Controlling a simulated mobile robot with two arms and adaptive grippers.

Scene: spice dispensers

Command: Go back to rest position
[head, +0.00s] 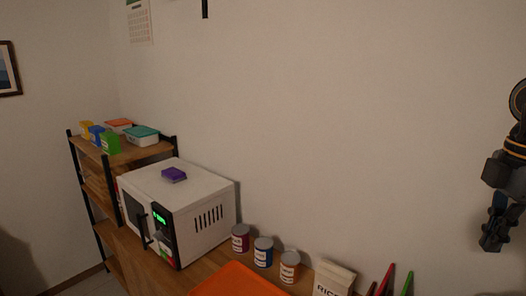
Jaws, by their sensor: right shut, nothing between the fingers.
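My right gripper (492,238) hangs at the right edge of the head view, pointing down, in front of the bare wall. It is shut and holds nothing. It is apart from the counter things below and to its left. My left gripper is not in the head view.
A white microwave (205,203) with a purple box (174,175) on top stands on the wooden counter (133,249). Three cans (263,252), an orange tray (238,281) and a rice bag (334,278) are right of it. A shelf (126,154) holds several boxes. The wall's middle is clear.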

